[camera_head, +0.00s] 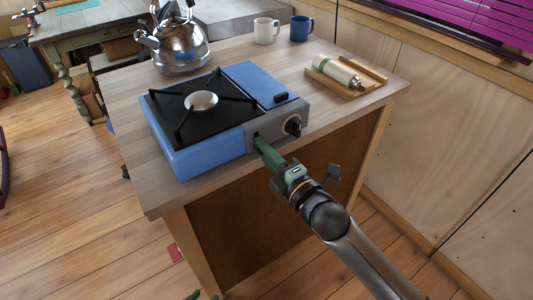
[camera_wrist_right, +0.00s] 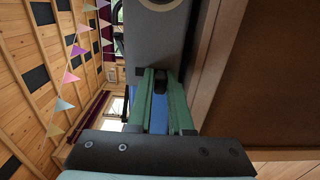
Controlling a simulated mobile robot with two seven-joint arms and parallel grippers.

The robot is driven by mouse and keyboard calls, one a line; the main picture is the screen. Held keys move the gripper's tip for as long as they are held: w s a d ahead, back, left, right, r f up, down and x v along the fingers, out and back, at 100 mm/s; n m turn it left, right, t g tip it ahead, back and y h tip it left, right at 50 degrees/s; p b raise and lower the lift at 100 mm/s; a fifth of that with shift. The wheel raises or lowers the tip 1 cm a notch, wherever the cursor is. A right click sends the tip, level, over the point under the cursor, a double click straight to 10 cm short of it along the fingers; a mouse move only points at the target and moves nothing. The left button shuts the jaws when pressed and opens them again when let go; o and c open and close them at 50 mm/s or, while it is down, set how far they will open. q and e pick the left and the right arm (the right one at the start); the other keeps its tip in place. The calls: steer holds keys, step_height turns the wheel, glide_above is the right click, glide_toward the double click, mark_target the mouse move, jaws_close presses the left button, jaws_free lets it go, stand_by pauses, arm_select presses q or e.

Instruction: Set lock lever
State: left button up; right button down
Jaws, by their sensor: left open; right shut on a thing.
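The blue camping stove (camera_head: 185,158) sits on the wooden counter, with a grey front panel and a black knob (camera_head: 292,126). The dark lock lever (camera_wrist_right: 160,80) shows in the right wrist view, in a slot of the grey panel (camera_wrist_right: 155,35). My right gripper (camera_head: 259,143) reaches the panel left of the knob, and its green fingers (camera_wrist_right: 162,76) are shut on the lever from both sides. In the head view the fingers hide the lever. Only the green fingertips of my left gripper (camera_head: 204,296) show at the bottom edge, apart and away from the stove.
A steel kettle (camera_head: 180,45) stands behind the stove. A white mug (camera_head: 266,30) and a blue mug (camera_head: 301,28) stand at the back. A gas canister (camera_head: 337,73) lies on a wooden holder (camera_head: 368,70) at the right. The counter's front edge (camera_head: 200,193) is clear.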

mark_target(256, 133)
steer(key=shift+r, duration=0.3)
steer(key=shift+w+r+p, duration=0.1)
steer(key=shift+r+p, duration=1.2)
steer(key=c, duration=1)
jaws_free()
steer(key=shift+o, duration=1.2)
steer(key=shift+f, duration=0.4)
steer(key=shift+f, duration=0.1)
steer(key=shift+p+v, duration=0.6)
steer(key=shift+v, duration=0.8)
steer(key=p+v, duration=0.1)
steer(key=v, duration=0.3)
